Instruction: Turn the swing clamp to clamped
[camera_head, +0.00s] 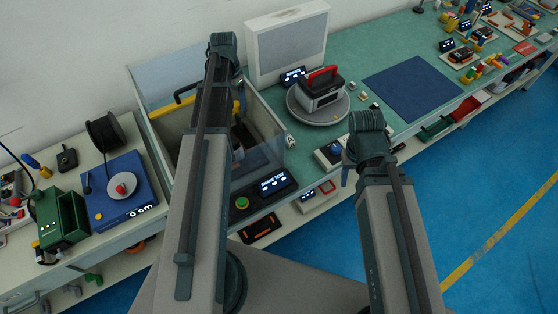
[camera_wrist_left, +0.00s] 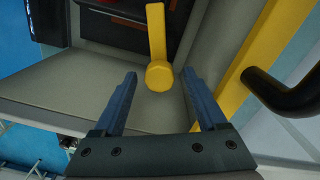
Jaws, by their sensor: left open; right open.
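The yellow swing clamp (camera_wrist_left: 157,38) shows in the left wrist view as a straight bar ending in a round knob (camera_wrist_left: 160,76). My left gripper (camera_wrist_left: 158,86) is open, with its two blue fingers on either side of the knob and visible gaps to both. The knob is not gripped. In the head view my left arm reaches into the clear-walled test box (camera_head: 262,112) and hides most of the clamp area. My right gripper (camera_head: 346,174) hangs in front of the bench, partly hidden by its own wrist; no object shows in it.
The box's yellow-edged lid (camera_wrist_left: 262,62) with a black handle (camera_wrist_left: 290,95) stands close to the left gripper's right side. A control panel with a green button (camera_head: 242,203) sits in front. A red-handled device (camera_head: 322,88) stands on a round plate (camera_head: 345,116). A blue mat (camera_head: 412,90) is clear.

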